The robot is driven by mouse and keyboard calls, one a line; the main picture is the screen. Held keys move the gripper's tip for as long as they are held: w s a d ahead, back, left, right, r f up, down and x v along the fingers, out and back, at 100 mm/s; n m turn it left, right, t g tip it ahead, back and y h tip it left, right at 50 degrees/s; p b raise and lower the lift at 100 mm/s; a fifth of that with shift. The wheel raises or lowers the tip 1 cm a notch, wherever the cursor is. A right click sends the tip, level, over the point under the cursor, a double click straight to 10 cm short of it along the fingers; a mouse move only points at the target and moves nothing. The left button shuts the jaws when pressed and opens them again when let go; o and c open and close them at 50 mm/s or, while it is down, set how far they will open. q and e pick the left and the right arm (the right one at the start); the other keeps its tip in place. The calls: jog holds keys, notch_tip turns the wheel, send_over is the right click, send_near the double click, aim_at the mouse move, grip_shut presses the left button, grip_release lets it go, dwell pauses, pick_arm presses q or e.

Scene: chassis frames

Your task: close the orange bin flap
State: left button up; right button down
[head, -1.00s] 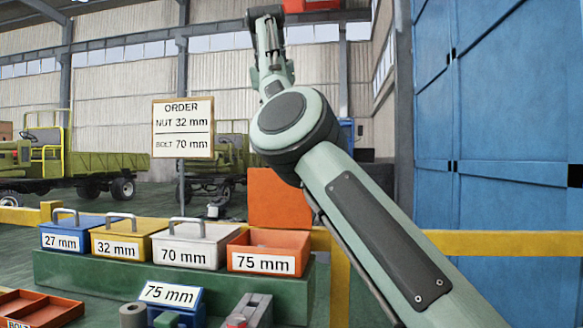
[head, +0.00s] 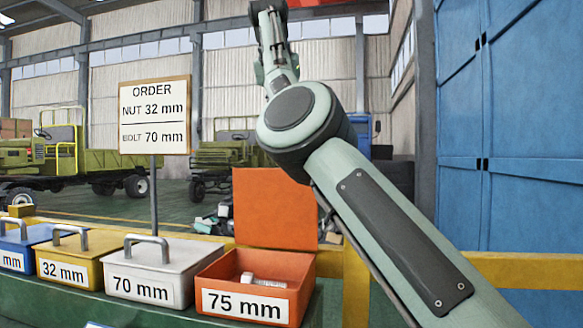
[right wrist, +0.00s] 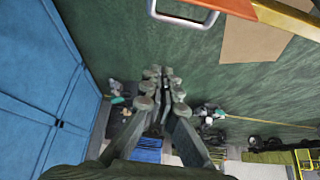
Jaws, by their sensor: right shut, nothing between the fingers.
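The orange bin (head: 255,306), labelled 75 mm, stands at the right end of the row of bins in the head view. Its orange flap (head: 275,208) is open and stands upright at the back of the bin. A pale bolt lies inside. In the right wrist view, an orange edge (right wrist: 285,17) with a metal handle (right wrist: 187,20) shows at the top, apparently the flap's outer side. My right gripper (right wrist: 163,85) is shut and empty, apart from the handle. In the head view only my raised right arm shows; its fingers cannot be made out. My left gripper is out of view.
The grey 70 mm bin (head: 150,270) and yellow 32 mm bin (head: 68,262) stand closed to the left. An order sign (head: 154,115) stands behind them. A yellow rail (head: 525,270) runs behind the bins. Blue panels (head: 510,150) stand at the right.

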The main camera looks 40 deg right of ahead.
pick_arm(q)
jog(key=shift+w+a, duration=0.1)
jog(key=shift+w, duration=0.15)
pick_arm(e)
notch_tip(320, 180, down, 9)
jog(key=d, duration=0.1)
jog(key=shift+w, duration=0.45)
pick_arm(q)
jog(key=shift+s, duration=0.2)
pick_arm(e)
jog(key=shift+d+f, duration=0.1)
jog(key=shift+f, duration=0.05)
